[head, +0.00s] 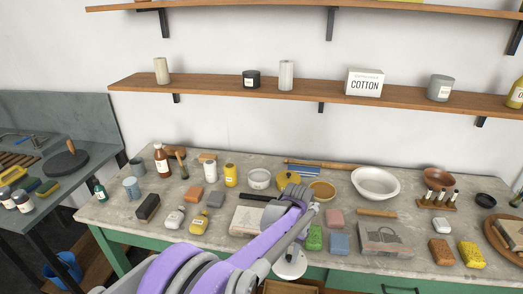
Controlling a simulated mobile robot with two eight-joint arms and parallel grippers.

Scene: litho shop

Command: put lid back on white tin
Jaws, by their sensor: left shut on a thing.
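The white tin (259,179) stands on the workbench, left of the middle, with its open top facing up. My left arm reaches in from the bottom left. Its gripper (293,252) is shut on a round white lid (288,268) near the bench's front edge. The lid is in front of the tin and to its right, clear of it. The arm hides part of the lid's surroundings and the fingertips show only in part. My right gripper is not in view.
A yellow pot (287,179) and a tan bowl (321,191) stand right of the tin. A grey stone slab (246,220) lies in front. Several coloured blocks and a large white bowl (375,183) stand farther right.

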